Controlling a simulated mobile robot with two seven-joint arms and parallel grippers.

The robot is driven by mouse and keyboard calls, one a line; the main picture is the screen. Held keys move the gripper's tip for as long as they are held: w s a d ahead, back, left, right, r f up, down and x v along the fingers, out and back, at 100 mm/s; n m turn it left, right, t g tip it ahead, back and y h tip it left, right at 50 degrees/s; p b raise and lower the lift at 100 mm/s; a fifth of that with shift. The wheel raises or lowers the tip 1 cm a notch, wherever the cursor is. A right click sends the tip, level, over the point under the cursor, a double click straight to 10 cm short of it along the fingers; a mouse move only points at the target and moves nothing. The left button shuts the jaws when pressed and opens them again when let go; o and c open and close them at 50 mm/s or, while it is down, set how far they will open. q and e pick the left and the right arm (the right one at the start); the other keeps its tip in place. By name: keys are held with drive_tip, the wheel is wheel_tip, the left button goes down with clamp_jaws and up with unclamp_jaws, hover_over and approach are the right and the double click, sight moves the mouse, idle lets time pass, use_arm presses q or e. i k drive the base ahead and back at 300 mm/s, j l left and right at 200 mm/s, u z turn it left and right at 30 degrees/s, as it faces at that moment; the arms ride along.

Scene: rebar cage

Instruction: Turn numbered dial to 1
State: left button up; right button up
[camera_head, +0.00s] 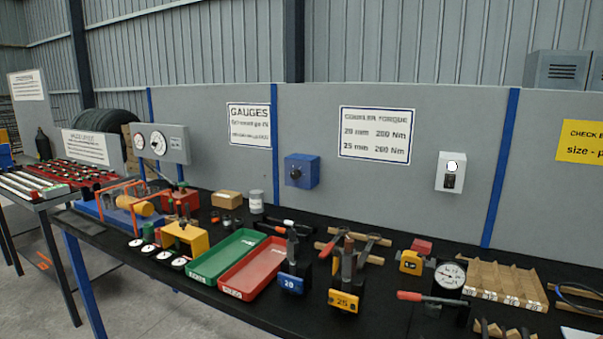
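A blue box (303,171) is mounted on the grey back panel, left of the torque sign. A dark round knob (295,173) sits on its front face. It may be the numbered dial, but its numbers and setting are too small to read. Neither of my grippers shows in the head view, so nothing of mine is seen touching the knob.
Below the blue box, the black bench (215,298) holds a green tray (226,256), a red tray (254,268), tools labelled 20 (291,282) and 25 (344,301), and a dial gauge (450,276). A white switch box (451,173) hangs right.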

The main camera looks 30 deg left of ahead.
sight(295, 175)
drive_tip(key=j, duration=0.8)
drive_tip(key=k+j, duration=0.1)
drive_tip(key=j, duration=0.7)
drive_tip(key=u, duration=0.05)
